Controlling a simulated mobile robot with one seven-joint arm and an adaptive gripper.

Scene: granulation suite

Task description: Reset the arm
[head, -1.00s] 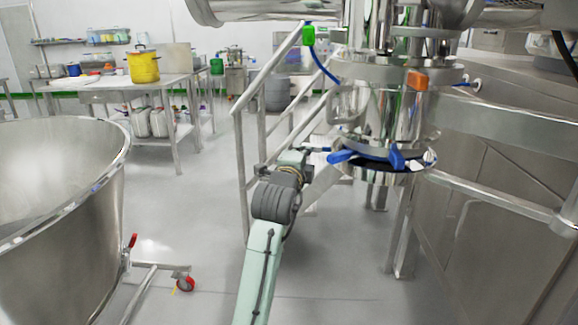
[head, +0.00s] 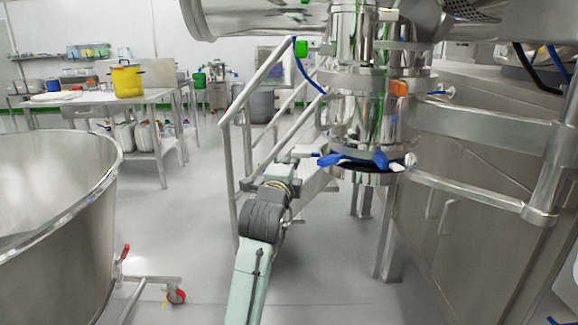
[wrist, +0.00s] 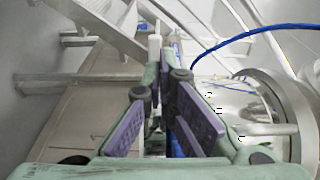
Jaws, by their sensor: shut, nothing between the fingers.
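My arm reaches forward from the bottom middle of the head view. My gripper (head: 306,153) is at its far end, close to the left side of the steel column's lower flange (head: 372,178); I cannot tell whether they touch. In the wrist view my gripper (wrist: 161,72) shows its purple-padded fingers, with the tips close together and nothing held. A blue handle (head: 345,160) at the flange lies just right of my gripper in the head view.
A large steel bin (head: 60,225) on a red-wheeled frame stands at the left. Metal stairs with railings (head: 232,150) are behind my gripper. A steel cabinet (head: 480,215) fills the right. A table (head: 150,97) holds a yellow pot (head: 126,81). Open floor lies between bin and stairs.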

